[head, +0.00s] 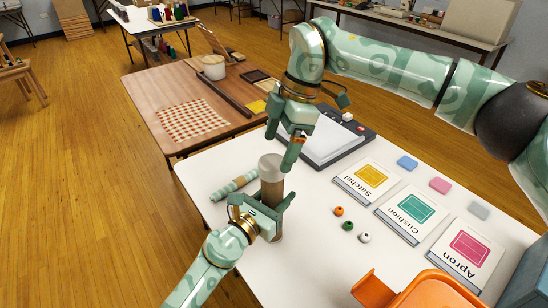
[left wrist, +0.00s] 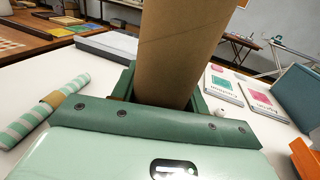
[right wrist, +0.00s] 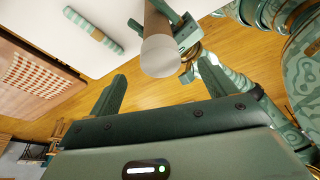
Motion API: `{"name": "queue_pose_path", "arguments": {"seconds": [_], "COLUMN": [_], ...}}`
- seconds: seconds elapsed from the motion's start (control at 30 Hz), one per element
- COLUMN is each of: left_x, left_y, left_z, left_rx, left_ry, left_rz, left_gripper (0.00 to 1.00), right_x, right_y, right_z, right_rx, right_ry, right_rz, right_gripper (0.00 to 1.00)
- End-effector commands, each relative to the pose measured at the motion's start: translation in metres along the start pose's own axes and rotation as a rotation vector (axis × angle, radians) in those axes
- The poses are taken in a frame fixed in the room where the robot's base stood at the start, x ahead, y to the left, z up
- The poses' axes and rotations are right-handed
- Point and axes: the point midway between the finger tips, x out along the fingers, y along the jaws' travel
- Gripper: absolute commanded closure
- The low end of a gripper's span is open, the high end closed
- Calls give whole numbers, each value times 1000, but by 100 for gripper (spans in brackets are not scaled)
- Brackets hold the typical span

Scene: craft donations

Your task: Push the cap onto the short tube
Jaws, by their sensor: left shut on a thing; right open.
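The short brown cardboard tube (head: 271,190) stands upright near the left edge of the white table. It also shows in the left wrist view (left wrist: 185,50). A whitish, see-through cap (head: 271,163) sits at its top end; I cannot tell how deep it is seated. The cap also shows in the right wrist view (right wrist: 160,55), with the tube (right wrist: 154,20) beyond it. My left gripper (head: 266,207) is shut around the tube's lower part. My right gripper (head: 310,128) is open and empty, above and to the right of the cap, apart from it.
A green-and-white striped roll (head: 234,185) lies left of the tube. An orange bin (head: 432,290) stands at the front. A wooden table (head: 150,100) adjoins behind.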

Motion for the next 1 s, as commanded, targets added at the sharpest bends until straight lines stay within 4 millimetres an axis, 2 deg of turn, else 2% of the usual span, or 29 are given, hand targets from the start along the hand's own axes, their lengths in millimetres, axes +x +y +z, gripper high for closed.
{"name": "queue_pose_path", "arguments": {"seconds": [0.1,0.3,0.5,0.73,0.77,0.83,1.0], "left_x": [0,0,0,0,0,0,0], "left_y": [0,0,0,0,0,0,0], "left_z": [0,0,0,0,0,0,0], "left_rx": [0,0,0,0,0,0,0], "left_ry": [0,0,0,0,0,0,0], "left_rz": [0,0,0,0,0,0,0], "left_gripper": [96,96,96,96,50,31,30], "right_x": [-27,-58,-69,-69,-69,-69,-68], "right_y": [0,0,0,0,0,0,0], "right_z": [0,0,0,0,0,0,0], "right_rx": [0,0,1,0,0,0,0], "right_ry": [-1,-1,1,1,1,1,0], "right_rz": [2,0,-2,-2,-2,-2,-2], "right_gripper": [17,17,17,17,17,17,17]}}
